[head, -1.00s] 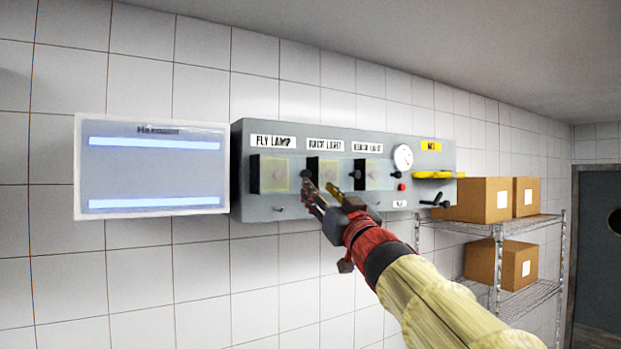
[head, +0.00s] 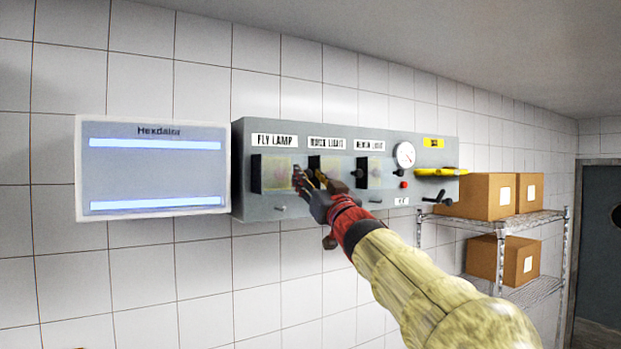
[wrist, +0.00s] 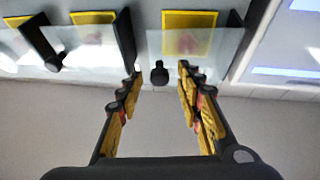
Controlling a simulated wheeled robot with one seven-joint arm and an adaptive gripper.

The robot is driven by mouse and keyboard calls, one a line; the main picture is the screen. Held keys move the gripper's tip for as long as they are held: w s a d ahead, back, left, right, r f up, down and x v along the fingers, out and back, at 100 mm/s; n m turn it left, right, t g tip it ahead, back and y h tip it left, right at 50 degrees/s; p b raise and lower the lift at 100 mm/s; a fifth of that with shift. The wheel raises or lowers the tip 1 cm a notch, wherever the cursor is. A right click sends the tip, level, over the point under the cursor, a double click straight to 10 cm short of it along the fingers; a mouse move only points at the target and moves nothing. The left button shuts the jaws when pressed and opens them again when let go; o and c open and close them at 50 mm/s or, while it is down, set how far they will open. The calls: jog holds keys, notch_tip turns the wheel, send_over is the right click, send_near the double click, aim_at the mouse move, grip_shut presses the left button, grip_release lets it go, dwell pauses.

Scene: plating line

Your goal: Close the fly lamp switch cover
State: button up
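The fly lamp switch (head: 271,174) is a yellow-framed square under the label FLY LAMP, at the left of a grey wall panel (head: 345,212). Its clear cover (wrist: 225,46) shows in the wrist view as a see-through sheet in front of the yellow square. I cannot tell its exact angle. A small black knob (wrist: 160,72) is near the cover's left edge in the wrist view. My gripper (head: 308,178) is just right of the fly lamp switch in the head view. In the wrist view my gripper (wrist: 158,75) is open, its fingertips either side of the knob, with gaps showing.
Two similar covered switches (head: 327,173) (head: 375,172) stand to the right on the panel, then a gauge (head: 404,154) and a yellow handle (head: 436,172). A lit fly lamp (head: 153,178) hangs at the left. A wire shelf (head: 520,222) with boxes is at the right.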

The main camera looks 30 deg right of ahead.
grip_shut()
dwell(0.8)
